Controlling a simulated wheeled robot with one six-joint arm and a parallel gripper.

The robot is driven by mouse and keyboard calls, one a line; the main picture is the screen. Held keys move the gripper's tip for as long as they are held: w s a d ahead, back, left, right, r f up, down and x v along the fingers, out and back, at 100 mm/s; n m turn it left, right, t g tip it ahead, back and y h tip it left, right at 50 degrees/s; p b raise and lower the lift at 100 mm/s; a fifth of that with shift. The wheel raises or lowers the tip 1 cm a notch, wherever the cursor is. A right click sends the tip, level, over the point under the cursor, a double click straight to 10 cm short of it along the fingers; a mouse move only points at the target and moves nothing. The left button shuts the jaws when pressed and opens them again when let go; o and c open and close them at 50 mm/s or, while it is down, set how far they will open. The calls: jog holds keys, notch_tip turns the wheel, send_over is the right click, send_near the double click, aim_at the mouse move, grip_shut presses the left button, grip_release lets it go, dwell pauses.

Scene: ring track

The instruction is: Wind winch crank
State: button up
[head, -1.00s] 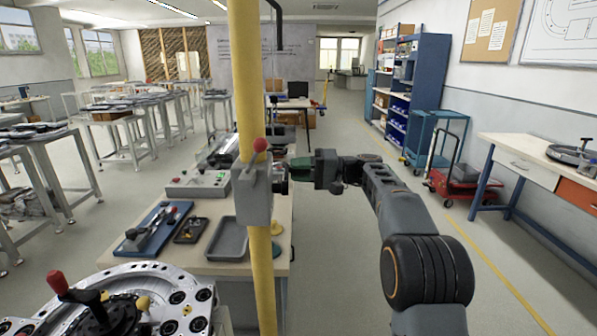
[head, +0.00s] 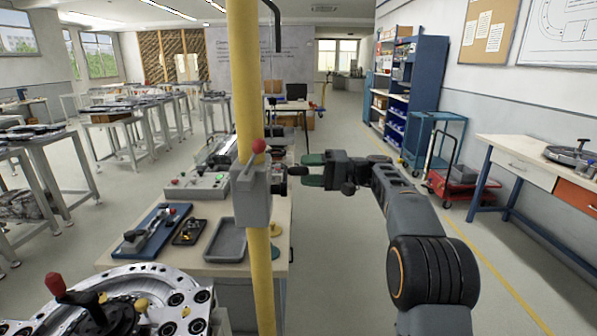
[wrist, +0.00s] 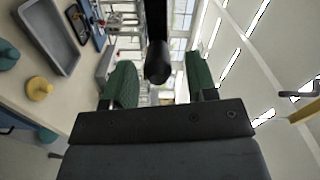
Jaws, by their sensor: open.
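The winch is a grey box (head: 251,195) on a yellow post, with a red-knobbed lever (head: 258,147) on top. A short black crank handle (head: 297,170) sticks out from its right side. My gripper (head: 308,170) is open just right of the handle, with its green fingers pointing left. In the wrist view, a dark round-ended handle (wrist: 158,62) stands between the two green fingers of my gripper (wrist: 160,82), apart from both. How deep the handle lies between the fingers is hard to tell.
The yellow post (head: 262,280) stands close in front. A workbench (head: 275,210) behind it holds a grey tray (head: 226,240) and a control box (head: 196,186). A round metal fixture (head: 130,300) with a red-knobbed lever is at lower left.

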jog(key=d, duration=1.1)
jog(key=shift+s, duration=0.4)
